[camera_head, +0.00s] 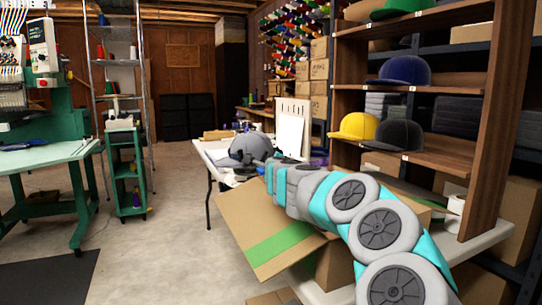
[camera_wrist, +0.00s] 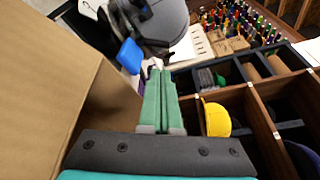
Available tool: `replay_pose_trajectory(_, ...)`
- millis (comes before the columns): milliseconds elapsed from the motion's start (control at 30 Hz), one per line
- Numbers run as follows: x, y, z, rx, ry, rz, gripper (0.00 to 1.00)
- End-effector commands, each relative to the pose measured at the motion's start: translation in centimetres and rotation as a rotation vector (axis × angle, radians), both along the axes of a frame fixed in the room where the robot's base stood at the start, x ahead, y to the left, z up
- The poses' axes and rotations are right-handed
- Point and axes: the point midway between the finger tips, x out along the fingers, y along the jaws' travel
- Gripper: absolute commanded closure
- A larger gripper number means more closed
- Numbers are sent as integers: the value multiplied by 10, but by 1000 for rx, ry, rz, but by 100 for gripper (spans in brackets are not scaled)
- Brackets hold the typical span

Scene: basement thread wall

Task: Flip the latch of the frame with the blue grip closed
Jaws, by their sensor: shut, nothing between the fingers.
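A blue grip (camera_wrist: 131,56) shows in the wrist view, just left of my fingertips. It sits at the dark frame (camera_wrist: 150,30), which is around or under a grey cap (camera_wrist: 172,12). In the head view the grey cap (camera_head: 250,148) is on the table beyond my arm, with dark frame parts below it. My gripper (camera_wrist: 155,68) has its green fingers shut and empty, pointing at the lower part of the frame. The fingertips look close to the blue grip, but I cannot tell whether they touch anything. The latch is not clear to me and its position cannot be told.
An open cardboard box (camera_head: 262,225) with green tape stands below my arm; its brown side (camera_wrist: 65,80) fills the left of the wrist view. A wooden shelf (camera_head: 485,140) with caps, including a yellow cap (camera_head: 355,126), rises at right. A white panel (camera_head: 289,134) stands behind the grey cap.

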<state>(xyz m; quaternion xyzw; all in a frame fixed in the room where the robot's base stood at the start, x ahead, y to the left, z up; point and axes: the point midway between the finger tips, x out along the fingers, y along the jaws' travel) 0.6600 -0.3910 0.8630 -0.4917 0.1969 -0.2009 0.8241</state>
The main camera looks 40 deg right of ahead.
Motion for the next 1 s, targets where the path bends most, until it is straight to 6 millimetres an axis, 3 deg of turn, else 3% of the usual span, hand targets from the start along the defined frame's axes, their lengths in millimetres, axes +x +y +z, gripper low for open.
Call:
replay_pose_trajectory(33,-4,-13,-3,21,-5,-33,100)
replay_pose_trajectory(167,-10,-29,-10,49,-9,-80,100)
replay_pose_trajectory(567,-9,-31,-11,50,-8,-83,100)
replay_pose_trajectory(1000,25,-55,-19,51,-4,-82,100)
